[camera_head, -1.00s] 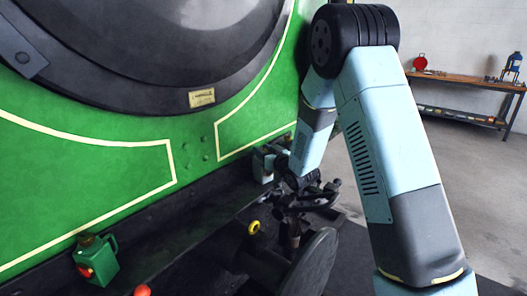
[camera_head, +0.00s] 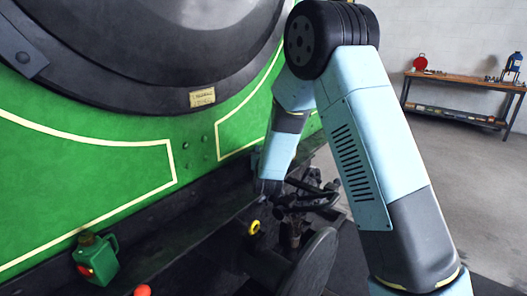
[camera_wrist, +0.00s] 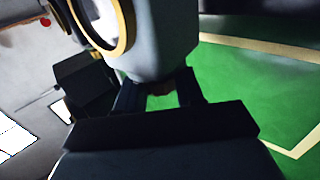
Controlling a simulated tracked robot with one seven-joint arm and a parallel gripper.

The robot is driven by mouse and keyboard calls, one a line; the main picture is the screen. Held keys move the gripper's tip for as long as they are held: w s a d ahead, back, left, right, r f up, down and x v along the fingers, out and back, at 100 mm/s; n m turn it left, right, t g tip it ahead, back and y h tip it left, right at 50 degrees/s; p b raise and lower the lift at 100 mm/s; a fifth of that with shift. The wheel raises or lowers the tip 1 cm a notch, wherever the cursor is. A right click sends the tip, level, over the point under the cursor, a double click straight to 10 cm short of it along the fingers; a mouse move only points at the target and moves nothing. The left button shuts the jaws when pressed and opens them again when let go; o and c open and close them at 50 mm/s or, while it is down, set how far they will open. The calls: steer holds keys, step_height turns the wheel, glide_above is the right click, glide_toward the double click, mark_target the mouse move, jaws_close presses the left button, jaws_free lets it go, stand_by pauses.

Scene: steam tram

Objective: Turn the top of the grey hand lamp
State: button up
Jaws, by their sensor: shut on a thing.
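The grey hand lamp (camera_wrist: 165,45) fills the upper middle of the wrist view. It has a blue-grey body and a round lens in a brass-coloured ring. My gripper (camera_wrist: 160,85) is shut on it, with a dark finger on each side of the near end of the body. A small reddish-brown patch shows between the fingers. What exactly they grip is partly hidden. In the head view my gripper is at the ledge below the green front, and my arm hides most of the lamp.
A green lamp (camera_head: 97,258) stands at the lower left of the ledge, near an orange-red knob (camera_head: 142,290). Dark coupling gear (camera_head: 305,195) and a round buffer (camera_head: 305,265) are close to my gripper. A workbench (camera_head: 460,80) stands far right across open floor.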

stand_by(0.4)
steer(key=o, duration=0.9)
steer(key=shift+o, duration=0.2)
steer(key=s, duration=1.3)
steer(key=shift+s+d, duration=0.4)
steer(key=shift+r, duration=0.1)
